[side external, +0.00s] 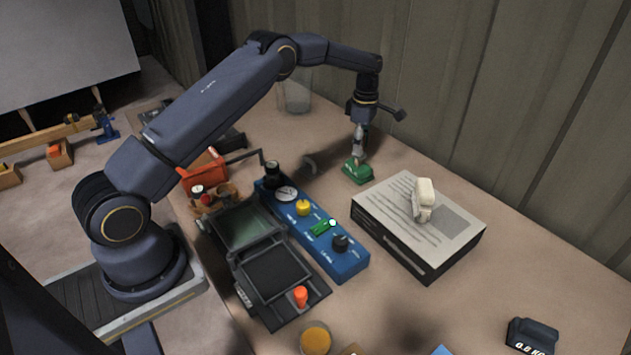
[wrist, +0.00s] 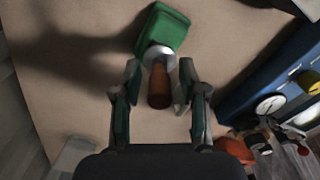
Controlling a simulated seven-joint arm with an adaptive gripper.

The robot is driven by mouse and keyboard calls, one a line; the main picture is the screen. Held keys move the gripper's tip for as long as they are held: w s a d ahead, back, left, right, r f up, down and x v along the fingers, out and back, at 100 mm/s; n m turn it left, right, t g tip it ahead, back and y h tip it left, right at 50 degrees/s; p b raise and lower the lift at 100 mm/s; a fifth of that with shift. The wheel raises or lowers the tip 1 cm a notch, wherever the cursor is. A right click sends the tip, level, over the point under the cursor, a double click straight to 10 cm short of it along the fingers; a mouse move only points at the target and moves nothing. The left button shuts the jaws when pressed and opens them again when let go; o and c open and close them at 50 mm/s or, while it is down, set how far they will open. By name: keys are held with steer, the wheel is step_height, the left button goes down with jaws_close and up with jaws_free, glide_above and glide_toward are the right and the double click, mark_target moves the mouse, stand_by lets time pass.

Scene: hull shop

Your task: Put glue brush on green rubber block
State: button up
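The green rubber block (side external: 357,172) lies on the bench beyond the blue panel; in the wrist view (wrist: 167,25) it is at the top. The glue brush (wrist: 160,88) shows in the wrist view as a brown handle with a pale metal collar. The collar end overlaps the block's near edge and the handle points toward the camera; whether it touches the block is unclear. My gripper (wrist: 160,68) has its fingers apart, one each side of the handle, with gaps visible. In the side view my gripper (side external: 359,148) is just above the block, and the brush is hard to make out.
A blue control panel (side external: 345,262) with knobs and a gauge stands left of a dark box (side external: 400,245) topped with printed paper and a pale object (side external: 424,199). A black open case (side external: 285,310) and a red item (side external: 205,172) are further left.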

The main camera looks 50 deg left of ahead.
steer(key=s+d+r+m+t, duration=0.1)
steer(key=s+r+m, duration=0.1)
steer(key=r, duration=0.8)
steer(key=s+d+r+m, duration=0.1)
steer(key=r, duration=0.9)
steer(key=s+d+r+m+t, duration=0.1)
steer(key=s+d+r+m, duration=0.1)
steer(key=s+r+m, duration=0.3)
steer(key=s+d+r+m+t, duration=0.1)
steer(key=s+d+r+m, duration=0.15)
steer(key=s, duration=0.45)
steer(key=s+d+f+m+t, duration=0.1)
steer(key=s+f+m, duration=0.2)
steer(key=s+m, duration=0.3)
steer(key=s+d+f+m+t, duration=0.1)
steer(key=s+m, duration=0.6)
steer(key=s, duration=0.9)
step_height(320, 180, down, 2)
steer(key=shift+s+d+t, duration=0.25)
steer(key=shift+d+t, duration=0.05)
steer(key=shift+d, duration=0.45)
